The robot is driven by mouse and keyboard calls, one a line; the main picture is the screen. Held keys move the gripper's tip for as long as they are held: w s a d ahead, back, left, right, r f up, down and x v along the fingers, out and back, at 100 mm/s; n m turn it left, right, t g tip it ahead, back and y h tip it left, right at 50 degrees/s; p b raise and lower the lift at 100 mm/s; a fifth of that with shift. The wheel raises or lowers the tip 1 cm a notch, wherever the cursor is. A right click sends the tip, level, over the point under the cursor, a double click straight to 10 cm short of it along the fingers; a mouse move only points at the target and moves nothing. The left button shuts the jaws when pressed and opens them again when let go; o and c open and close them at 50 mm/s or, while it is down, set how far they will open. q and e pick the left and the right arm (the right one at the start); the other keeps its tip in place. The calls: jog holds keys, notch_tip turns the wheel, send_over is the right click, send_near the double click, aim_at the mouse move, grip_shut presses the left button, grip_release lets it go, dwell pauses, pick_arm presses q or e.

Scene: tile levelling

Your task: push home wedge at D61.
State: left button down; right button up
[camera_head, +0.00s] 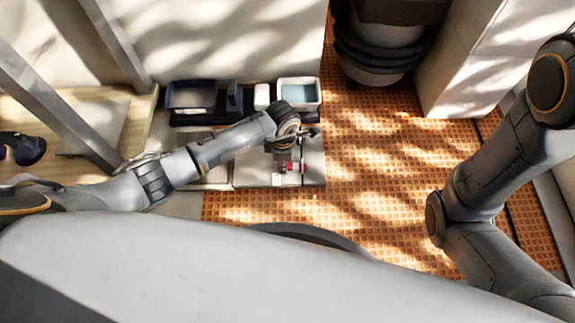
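My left gripper (312,132) is above the right part of the light grey tiles (250,176). It is too small and dark in the picture to tell whether its fingers are apart. Small red pieces (290,167), which look like wedges, sit on the tiles just below the gripper in the picture. A small white piece (277,179) is beside them. I cannot read any label such as D61, nor tell how far a wedge is pushed in. My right arm comes in from the right, and its gripper is out of view.
A dark tray (190,97) and a white tub with blue-grey contents (299,92) stand behind the tiles. Stacked dark buckets (372,55) stand farther back. A pale block (470,75) is at the right. The orange-brown waffle-textured floor (375,170) right of the tiles is clear.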

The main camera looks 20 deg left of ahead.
pick_arm(q)
jog(key=shift+d+f, duration=0.15)
jog(key=shift+d, duration=0.55)
jog(key=shift+d+f, duration=0.1)
jog(key=shift+d, duration=0.55)
dwell(0.6)
jog(key=c, duration=1.1)
grip_release()
jog(key=shift+c, duration=0.2)
jog(key=shift+w+a, duration=0.15)
jog(key=shift+r, duration=0.2)
notch_tip(320, 180, up, 12)
